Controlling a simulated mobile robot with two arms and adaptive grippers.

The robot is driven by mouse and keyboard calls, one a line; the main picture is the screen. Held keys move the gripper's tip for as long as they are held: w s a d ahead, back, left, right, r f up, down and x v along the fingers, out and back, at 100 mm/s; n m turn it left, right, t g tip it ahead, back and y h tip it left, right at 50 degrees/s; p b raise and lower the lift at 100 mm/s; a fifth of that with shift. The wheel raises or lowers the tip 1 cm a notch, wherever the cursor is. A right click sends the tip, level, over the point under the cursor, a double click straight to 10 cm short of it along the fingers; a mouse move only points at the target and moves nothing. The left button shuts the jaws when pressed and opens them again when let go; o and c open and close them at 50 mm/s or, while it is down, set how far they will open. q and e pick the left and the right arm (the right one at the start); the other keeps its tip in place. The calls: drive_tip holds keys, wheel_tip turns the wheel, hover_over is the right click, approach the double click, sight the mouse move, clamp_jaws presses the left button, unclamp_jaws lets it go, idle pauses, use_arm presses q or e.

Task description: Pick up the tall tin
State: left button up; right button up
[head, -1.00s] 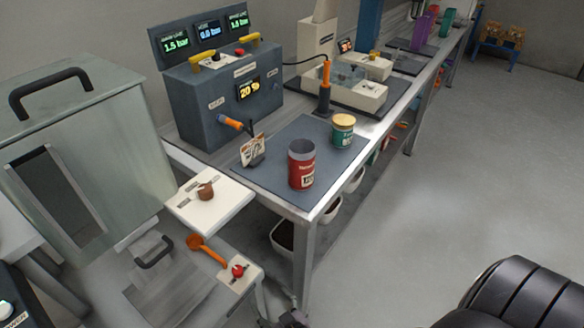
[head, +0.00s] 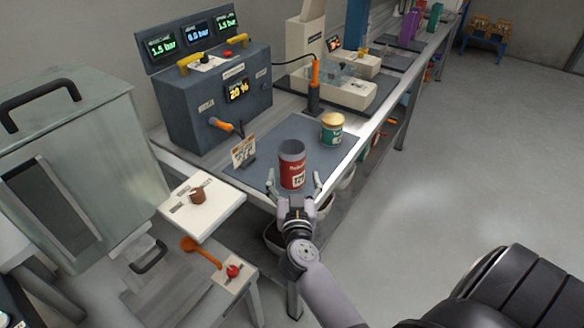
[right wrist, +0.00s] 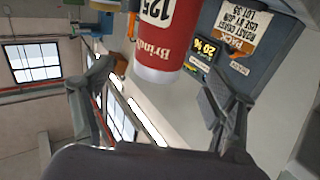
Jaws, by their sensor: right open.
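The tall tin (head: 292,165) is red with a white label and a dark grey top. It stands upright on the dark mat (head: 262,175) near the front edge of the bench. My right gripper (head: 294,183) is open just in front of the tin, with a finger to either side of it. In the right wrist view the tin (right wrist: 163,45) shows between the spread fingers (right wrist: 160,95), towards their tips. I cannot tell whether either finger touches it. My left gripper is not in view.
A shorter green tin (head: 332,130) with a yellow lid stands behind and right of the tall tin. A small sign (head: 243,152) stands to its left. A grey control box (head: 222,98) is behind. Open floor (head: 440,190) lies to the right.

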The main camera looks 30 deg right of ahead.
sight(292, 147)
drive_tip(key=x, duration=0.3)
drive_tip(key=shift+w+d, duration=0.1)
drive_tip(key=shift+w, duration=0.2)
drive_tip(key=shift+r+x, duration=0.2)
drive_tip(key=shift+x, duration=1.15)
drive_tip(key=shift+r+x, duration=0.2)
drive_tip(key=shift+x, duration=1.15)
drive_tip(key=shift+c, duration=0.7)
drive_tip(key=c, duration=1)
